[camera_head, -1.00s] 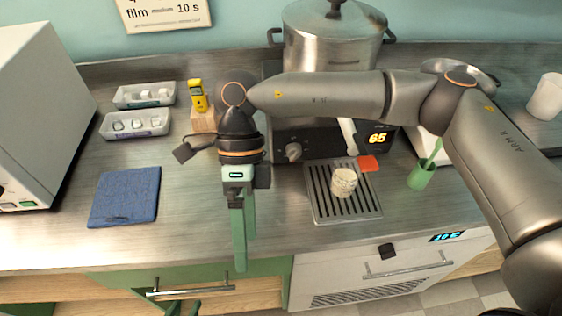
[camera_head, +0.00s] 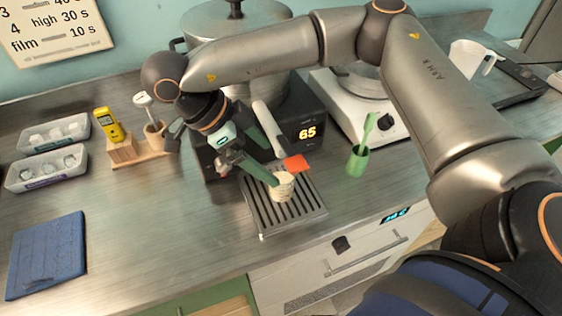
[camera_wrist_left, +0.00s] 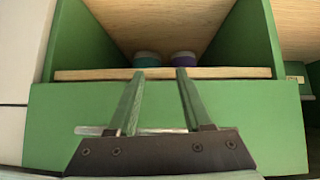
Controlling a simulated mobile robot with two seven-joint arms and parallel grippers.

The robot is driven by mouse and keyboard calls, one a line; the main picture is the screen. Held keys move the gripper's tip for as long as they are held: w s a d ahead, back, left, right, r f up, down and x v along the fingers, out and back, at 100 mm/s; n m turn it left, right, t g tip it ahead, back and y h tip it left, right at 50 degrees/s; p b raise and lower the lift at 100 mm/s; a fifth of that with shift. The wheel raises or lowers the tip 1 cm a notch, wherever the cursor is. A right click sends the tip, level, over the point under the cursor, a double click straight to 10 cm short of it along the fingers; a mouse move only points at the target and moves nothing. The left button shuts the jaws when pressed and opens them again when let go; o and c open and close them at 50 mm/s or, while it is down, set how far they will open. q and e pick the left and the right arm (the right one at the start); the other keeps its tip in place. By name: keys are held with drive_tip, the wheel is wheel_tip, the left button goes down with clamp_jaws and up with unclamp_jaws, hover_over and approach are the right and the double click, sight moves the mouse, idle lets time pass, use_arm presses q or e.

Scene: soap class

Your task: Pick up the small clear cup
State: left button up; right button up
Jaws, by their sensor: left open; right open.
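A small cup-shaped piece (camera_head: 282,188) with a pale cream look stands upright on the slotted drip tray (camera_head: 262,218); I cannot tell whether it is the clear cup. My right gripper (camera_head: 279,169) is open and empty, its green fingers pointing down to the right. One fingertip is right at the piece's upper left; the other is behind it. I cannot tell whether they touch it. My left gripper (camera_wrist_left: 157,73) is open in the left wrist view, in front of a green drawer (camera_wrist_left: 240,110). Two containers, teal-topped (camera_wrist_left: 146,59) and purple-topped (camera_wrist_left: 183,58), sit inside the drawer.
An orange-red block (camera_head: 296,163) lies just behind the piece. A green cup (camera_head: 357,162) stands to the right. A blue cloth (camera_head: 47,255) and two clear trays (camera_head: 47,167) lie left.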

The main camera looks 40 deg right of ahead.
sight(277, 169)
drive_tip(key=x, duration=0.5)
drive_tip(key=shift+w+a+f, duration=0.1)
drive_tip(key=shift+w+f, duration=0.05)
drive_tip(key=shift+f, duration=0.1)
drive_tip(key=c, duration=1.5)
drive_tip(key=shift+r, duration=0.2)
